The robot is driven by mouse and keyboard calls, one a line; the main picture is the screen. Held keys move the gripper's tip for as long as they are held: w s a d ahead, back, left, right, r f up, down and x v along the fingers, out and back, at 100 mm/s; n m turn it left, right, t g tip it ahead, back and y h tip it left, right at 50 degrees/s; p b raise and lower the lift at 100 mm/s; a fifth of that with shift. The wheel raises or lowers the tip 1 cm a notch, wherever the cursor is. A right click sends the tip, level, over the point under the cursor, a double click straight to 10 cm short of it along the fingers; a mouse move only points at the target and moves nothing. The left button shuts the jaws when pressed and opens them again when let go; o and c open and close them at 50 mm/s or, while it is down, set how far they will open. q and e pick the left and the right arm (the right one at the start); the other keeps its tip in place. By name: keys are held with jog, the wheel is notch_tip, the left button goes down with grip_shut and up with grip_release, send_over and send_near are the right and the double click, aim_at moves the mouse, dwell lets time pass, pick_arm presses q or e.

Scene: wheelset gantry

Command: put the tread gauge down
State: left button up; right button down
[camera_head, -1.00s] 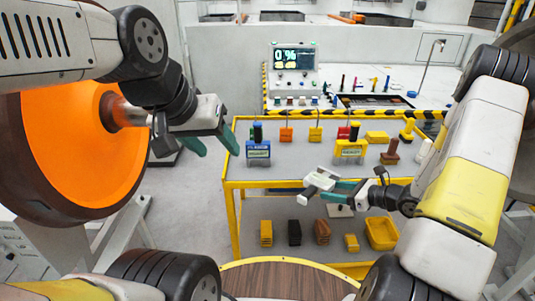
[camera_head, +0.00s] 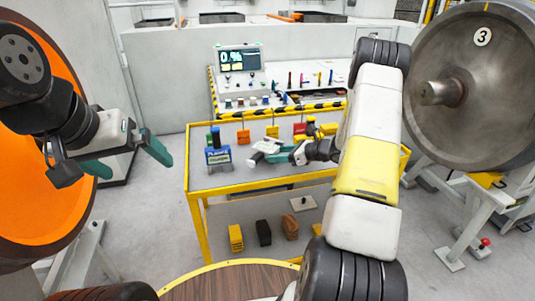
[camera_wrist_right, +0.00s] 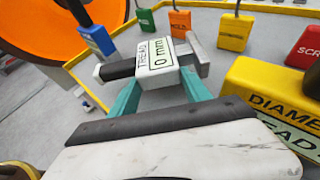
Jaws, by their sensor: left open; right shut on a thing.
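The tread gauge (camera_head: 266,151) is a white and grey block with a dark end. Its label, "TREAD 0 mm", reads in the right wrist view (camera_wrist_right: 155,57). My right gripper (camera_head: 291,152) is shut on it, teal fingers around its body, and holds it over the grey top of the yellow-framed table (camera_head: 240,188). I cannot tell whether the gauge touches the tabletop. My left gripper (camera_head: 126,158) is open and empty, in front of the orange wheel and left of the table.
A blue holder (camera_head: 217,156) stands left of the gauge. Coloured tags, including an orange one (camera_head: 243,136), line the table's back. A yellow labelled box (camera_wrist_right: 262,95) is close on the right in the wrist view. Wheels stand left (camera_head: 40,170) and right (camera_head: 465,90).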

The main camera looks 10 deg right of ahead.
aim_at(279, 166)
notch_tip(279, 166, down, 3)
jog(key=shift+f, duration=0.25)
jog(key=shift+f, duration=0.1)
